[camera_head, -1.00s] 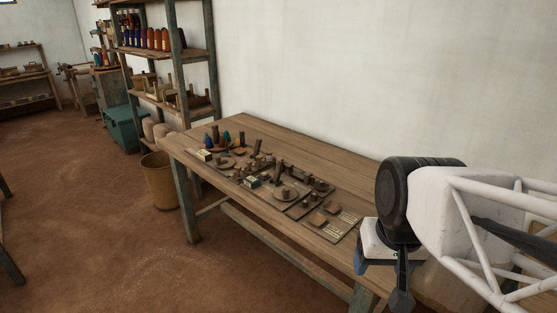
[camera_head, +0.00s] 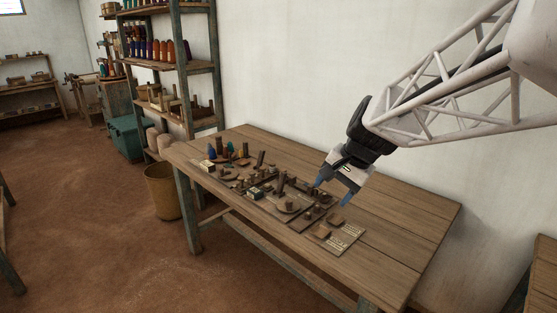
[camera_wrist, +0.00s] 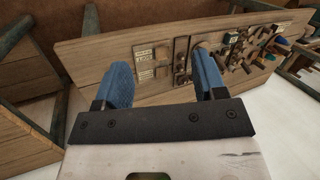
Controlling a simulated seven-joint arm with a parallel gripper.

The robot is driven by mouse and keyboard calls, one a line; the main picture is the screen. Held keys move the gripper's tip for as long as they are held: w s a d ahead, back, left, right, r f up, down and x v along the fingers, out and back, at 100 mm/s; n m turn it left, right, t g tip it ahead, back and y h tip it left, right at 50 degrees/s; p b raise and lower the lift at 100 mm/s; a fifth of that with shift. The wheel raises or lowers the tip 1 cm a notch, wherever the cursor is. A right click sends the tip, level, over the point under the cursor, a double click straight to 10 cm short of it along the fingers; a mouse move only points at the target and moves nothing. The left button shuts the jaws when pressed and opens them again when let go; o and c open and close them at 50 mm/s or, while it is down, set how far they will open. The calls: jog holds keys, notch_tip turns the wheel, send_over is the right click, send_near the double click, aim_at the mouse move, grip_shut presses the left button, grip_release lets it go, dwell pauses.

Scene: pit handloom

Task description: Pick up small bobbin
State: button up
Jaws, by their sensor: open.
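My gripper (camera_head: 331,192) is open and empty, above the right part of the wooden table. Its two blue fingers also show spread apart in the wrist view (camera_wrist: 161,65). Below and left of it in the head view lie flat boards with many small brown wooden pieces, some upright, some lying. A round disc with an upright peg (camera_head: 288,205) stands near the middle. Small upright pieces (camera_head: 308,217) stand on the board just left of my gripper. The pieces are too small to tell which is the small bobbin.
The wooden table (camera_head: 400,225) is bare at the right and along the back. A shelf with coloured cones (camera_head: 165,65) stands behind left; a yellow-brown bin (camera_head: 163,190) is on the floor.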

jog(key=w+a+f+m+y, duration=0.1)
jog(key=w+f+m+y, duration=0.15)
jog(key=w, duration=0.85)
jog(key=w+a+f+m+t+y, duration=0.1)
jog(key=w+f+m, duration=0.2)
jog(key=w, duration=0.7)
jog(key=w+a+f+m+y, duration=0.1)
jog(key=w+f+m, duration=0.2)
jog(key=w, duration=0.8)
jog(key=w+f+m+t+y, duration=0.1)
jog(key=w+f+m, duration=0.2)
jog(key=w+f, duration=0.3)
jog(key=w+f+m+t+y, duration=0.1)
jog(key=w+f+m, duration=0.2)
jog(key=w+f, duration=0.3)
jog(key=w+f+m+t+y, duration=0.1)
jog(key=w+f+m, duration=0.2)
jog(key=w, duration=0.9)
jog(key=shift+d+f+t, duration=0.2)
jog(key=shift+f, duration=0.55)
jog(key=shift+d+f+t, duration=0.2)
jog(key=shift+f, duration=0.55)
jog(key=shift+x, duration=1.3)
jog(key=shift+a, duration=0.1)
jog(key=shift+x, duration=2.55)
